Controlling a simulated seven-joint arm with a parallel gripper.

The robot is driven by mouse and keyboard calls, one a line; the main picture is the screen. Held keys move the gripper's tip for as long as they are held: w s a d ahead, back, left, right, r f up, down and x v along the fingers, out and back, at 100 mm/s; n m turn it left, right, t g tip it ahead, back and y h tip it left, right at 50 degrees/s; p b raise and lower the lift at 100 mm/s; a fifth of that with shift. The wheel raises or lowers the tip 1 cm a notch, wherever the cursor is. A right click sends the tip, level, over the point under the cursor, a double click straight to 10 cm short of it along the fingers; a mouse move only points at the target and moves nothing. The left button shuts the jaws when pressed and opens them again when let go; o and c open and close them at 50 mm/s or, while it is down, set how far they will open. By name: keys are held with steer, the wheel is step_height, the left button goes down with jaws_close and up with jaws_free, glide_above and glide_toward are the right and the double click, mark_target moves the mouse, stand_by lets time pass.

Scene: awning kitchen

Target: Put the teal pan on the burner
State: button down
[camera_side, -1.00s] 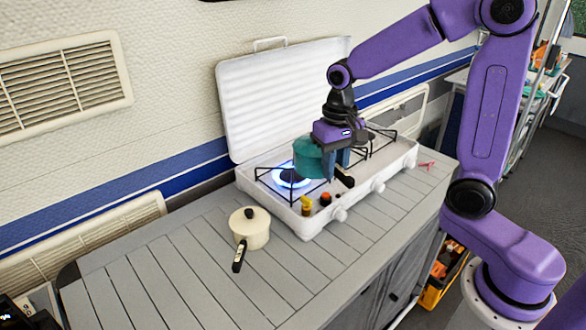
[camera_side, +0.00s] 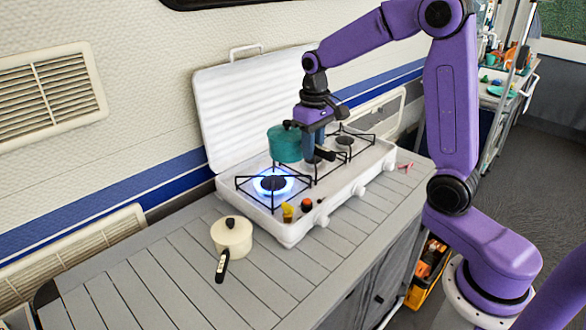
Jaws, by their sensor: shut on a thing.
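The teal pan (camera_side: 284,145) is held up above the white camping stove (camera_side: 292,237), with its dark handle toward the right front. My gripper (camera_side: 310,150) is shut on the pan at its right side, where the handle joins; the exact grip is partly hidden. The lit burner (camera_side: 273,184) with a blue flame is at the stove's left end, below and slightly left of the pan. The pan looks apart from the grate.
A cream pot (camera_side: 232,240) with a lid and black handle stands on the slatted counter (camera_side: 130,290) left of the stove. A yellow item (camera_side: 288,212) and red item (camera_side: 307,205) sit at the stove's front. The open stove lid (camera_side: 250,100) stands behind.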

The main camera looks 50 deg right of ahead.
mark_target(294, 159)
steer(key=w+f, duration=0.6)
steer(key=shift+d, duration=0.2)
steer(key=shift+w+f, duration=0.3)
steer(key=shift+f, duration=1.55)
steer(key=shift+f, duration=0.1)
steer(key=c, duration=1)
jaws_free()
steer(key=shift+o, duration=0.2)
